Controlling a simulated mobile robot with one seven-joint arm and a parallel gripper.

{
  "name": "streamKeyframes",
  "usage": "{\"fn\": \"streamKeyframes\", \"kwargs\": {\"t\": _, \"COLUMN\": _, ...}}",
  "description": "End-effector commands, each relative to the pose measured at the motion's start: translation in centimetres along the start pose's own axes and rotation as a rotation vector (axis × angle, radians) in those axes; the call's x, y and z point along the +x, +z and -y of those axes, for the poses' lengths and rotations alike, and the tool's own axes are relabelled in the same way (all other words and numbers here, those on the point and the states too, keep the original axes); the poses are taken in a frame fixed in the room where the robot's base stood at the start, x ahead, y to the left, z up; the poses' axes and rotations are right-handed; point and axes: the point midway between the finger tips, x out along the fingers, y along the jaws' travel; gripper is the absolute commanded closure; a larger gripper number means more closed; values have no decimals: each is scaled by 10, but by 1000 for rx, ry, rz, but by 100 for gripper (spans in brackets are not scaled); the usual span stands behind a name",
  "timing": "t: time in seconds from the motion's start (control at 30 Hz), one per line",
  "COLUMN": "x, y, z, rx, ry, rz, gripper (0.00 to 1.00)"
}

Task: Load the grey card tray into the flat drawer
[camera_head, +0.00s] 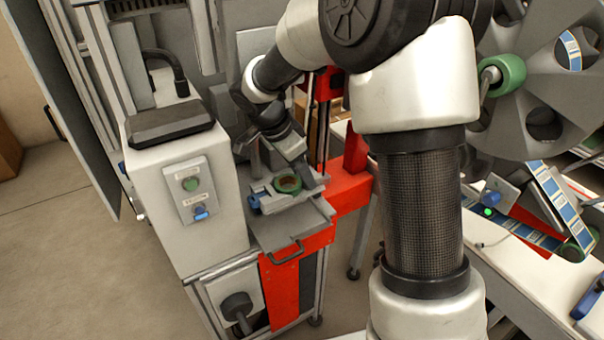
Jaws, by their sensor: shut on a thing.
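The grey card tray (273,206) is small and flat, with a green ring (288,184) and a blue part (254,202) on it. It is at or just above the flat drawer (284,231), a grey plate with a dark handle at its front, which stands pulled out from the machine. I cannot tell whether the tray touches the drawer. My gripper (298,170) reaches down from behind and is shut on the tray at its far side. The fingertips are small and partly hidden by the tray and ring.
A white control box (186,195) with green and blue buttons stands close on the left. Red frame parts (345,190) lie close on the right. A large reel wheel (545,80) and a white bench (545,285) with tape are farther right. Floor is clear at left.

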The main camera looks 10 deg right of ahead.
Motion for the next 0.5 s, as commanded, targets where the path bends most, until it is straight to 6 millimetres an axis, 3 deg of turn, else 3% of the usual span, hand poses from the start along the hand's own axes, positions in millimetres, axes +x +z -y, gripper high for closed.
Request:
{"fn": "streamKeyframes", "kwargs": {"t": 0.17, "x": 12, "y": -3, "z": 1, "rx": 15, "ry": -1, "rz": -4, "gripper": 87}}
{"fn": "streamKeyframes", "kwargs": {"t": 0.5, "x": 48, "y": 14, "z": 1, "rx": 8, "ry": -2, "rz": -1, "gripper": 87}}
